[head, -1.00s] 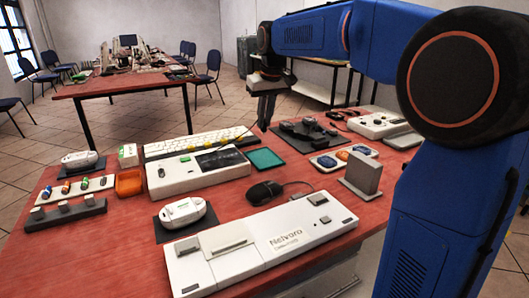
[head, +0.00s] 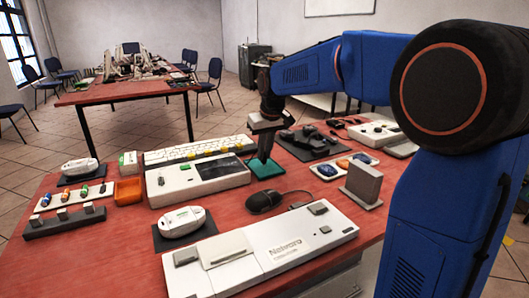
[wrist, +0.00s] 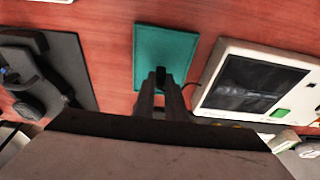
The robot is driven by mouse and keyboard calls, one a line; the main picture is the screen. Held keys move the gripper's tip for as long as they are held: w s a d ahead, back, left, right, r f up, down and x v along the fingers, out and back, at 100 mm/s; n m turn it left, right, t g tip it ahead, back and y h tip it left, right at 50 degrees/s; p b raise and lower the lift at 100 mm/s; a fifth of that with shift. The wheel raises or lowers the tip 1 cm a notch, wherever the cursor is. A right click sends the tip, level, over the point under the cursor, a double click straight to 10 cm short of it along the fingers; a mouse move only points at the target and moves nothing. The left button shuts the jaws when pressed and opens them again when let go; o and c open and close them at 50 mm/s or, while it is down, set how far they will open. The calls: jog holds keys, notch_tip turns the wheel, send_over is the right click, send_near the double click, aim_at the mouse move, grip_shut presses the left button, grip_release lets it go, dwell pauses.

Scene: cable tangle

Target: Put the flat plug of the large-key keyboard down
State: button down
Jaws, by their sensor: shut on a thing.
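My gripper (head: 264,158) is low over the teal pad (head: 272,169), its fingers pointing down. In the wrist view the fingers (wrist: 161,80) are shut on a small dark piece, the plug (wrist: 161,75), which shows between the tips over the teal pad (wrist: 172,45). Whether the plug touches the pad I cannot tell. A pale keyboard with some yellow keys (head: 200,148) lies behind the screen device; I cannot tell whether it is the large-key one. The plug's cable is not clear.
A white device with a dark screen (head: 185,181) lies left of the pad and shows in the wrist view (wrist: 245,75). A black mouse (head: 263,202) is in front. A dark tray (head: 318,152) with black parts is to the right.

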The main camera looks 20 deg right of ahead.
jog(key=shift+f, duration=0.1)
jog(key=c, duration=1.8)
grip_release()
jog(key=v, duration=1.2)
